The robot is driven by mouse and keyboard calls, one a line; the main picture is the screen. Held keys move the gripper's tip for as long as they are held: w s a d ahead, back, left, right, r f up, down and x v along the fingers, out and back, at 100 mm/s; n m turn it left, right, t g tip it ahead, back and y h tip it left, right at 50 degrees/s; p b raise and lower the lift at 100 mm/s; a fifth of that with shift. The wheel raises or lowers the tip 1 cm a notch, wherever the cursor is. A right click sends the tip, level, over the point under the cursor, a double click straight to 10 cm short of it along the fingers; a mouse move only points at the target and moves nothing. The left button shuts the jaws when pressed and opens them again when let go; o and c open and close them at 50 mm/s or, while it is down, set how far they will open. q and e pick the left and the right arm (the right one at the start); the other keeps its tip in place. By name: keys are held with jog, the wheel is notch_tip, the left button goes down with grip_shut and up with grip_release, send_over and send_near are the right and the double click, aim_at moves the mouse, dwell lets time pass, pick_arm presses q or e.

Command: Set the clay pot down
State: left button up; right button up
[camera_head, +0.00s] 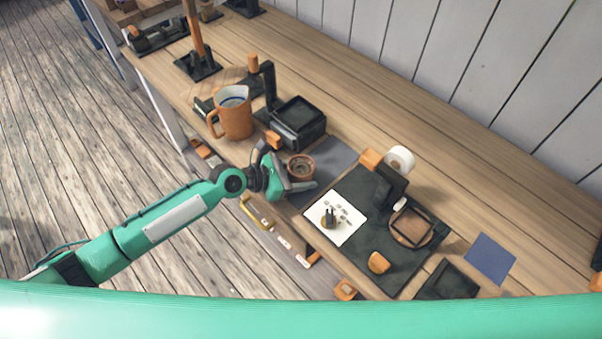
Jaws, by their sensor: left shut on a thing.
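The clay pot (300,166) is a small brown round pot with a dark inside, in the middle of the head view. It looks upright, over or on a grey mat (335,157) on the wooden bench. My left gripper (288,172) reaches it from the left and is shut on it. The fingers and wrist hide the pot's left and lower side, so I cannot tell whether its base touches the mat. My right gripper does not show.
A large orange-brown jug (233,113) and a black stand (296,122) are just behind the pot. To the right lie a white card (336,218) with a knob, a dark board (376,246), a white roll (399,159) and a blue square (490,258). The bench is bare towards the wall.

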pick_arm(q)
jog(key=shift+f, duration=0.1)
jog(key=o, duration=1.1)
jog(key=shift+r, duration=0.2)
jog(key=shift+s+a, duration=0.15)
jog(key=shift+a, duration=0.15)
jog(key=shift+b+v, duration=0.9)
jog(key=shift+v, duration=4.75)
